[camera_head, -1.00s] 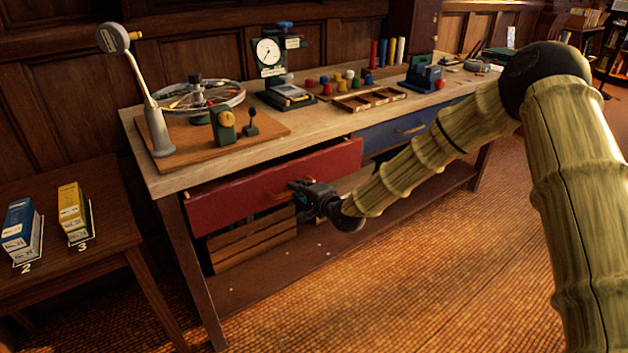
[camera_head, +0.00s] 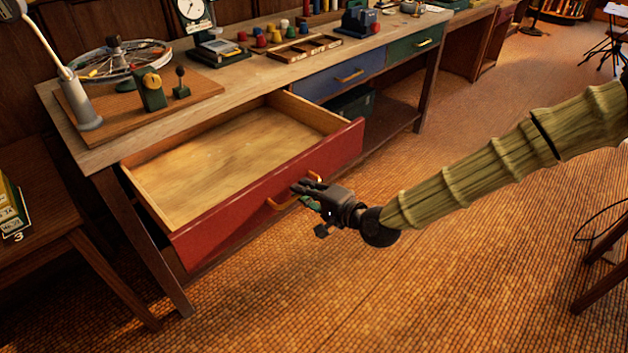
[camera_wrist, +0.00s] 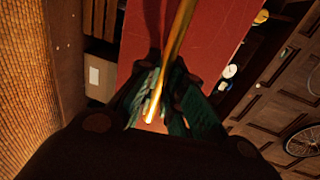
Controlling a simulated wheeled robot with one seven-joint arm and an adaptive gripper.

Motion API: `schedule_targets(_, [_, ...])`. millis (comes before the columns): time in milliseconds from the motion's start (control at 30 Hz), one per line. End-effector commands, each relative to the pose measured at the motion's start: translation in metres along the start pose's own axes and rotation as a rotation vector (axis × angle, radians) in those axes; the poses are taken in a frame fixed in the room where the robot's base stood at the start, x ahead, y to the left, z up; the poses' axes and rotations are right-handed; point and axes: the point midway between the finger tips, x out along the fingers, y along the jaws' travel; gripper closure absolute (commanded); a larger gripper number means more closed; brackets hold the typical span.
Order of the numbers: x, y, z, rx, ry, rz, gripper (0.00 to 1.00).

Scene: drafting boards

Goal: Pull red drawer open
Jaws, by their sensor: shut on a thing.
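The red drawer (camera_head: 270,200) stands far out from the workbench, and its bare wooden inside (camera_head: 230,150) looks empty. Its brass-coloured handle (camera_head: 280,204) is on the front panel. My gripper (camera_head: 303,190) is at the right part of this handle, in front of the panel. In the wrist view my gripper (camera_wrist: 160,105) has its dark green fingers on both sides of the handle (camera_wrist: 180,35), shut on it. The red front (camera_wrist: 215,35) fills the upper middle of that view.
A blue drawer (camera_head: 345,76) and a green drawer (camera_head: 415,43) are shut to the right. The workbench top (camera_head: 225,78) carries a wheel, a lamp, a gauge and several coloured spools. A side table (camera_head: 60,225) stands at left.

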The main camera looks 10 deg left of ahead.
Motion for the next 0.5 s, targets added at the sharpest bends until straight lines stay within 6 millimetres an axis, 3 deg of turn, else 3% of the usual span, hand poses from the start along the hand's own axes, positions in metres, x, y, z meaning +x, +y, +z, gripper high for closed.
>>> schedule_targets(467, [-0.0023,-0.0005,0.0018,-0.003,-0.005,-0.002,1.00])
schedule_targets(500, [-0.0023,-0.0005,0.0017,-0.003,-0.005,-0.002,0.87])
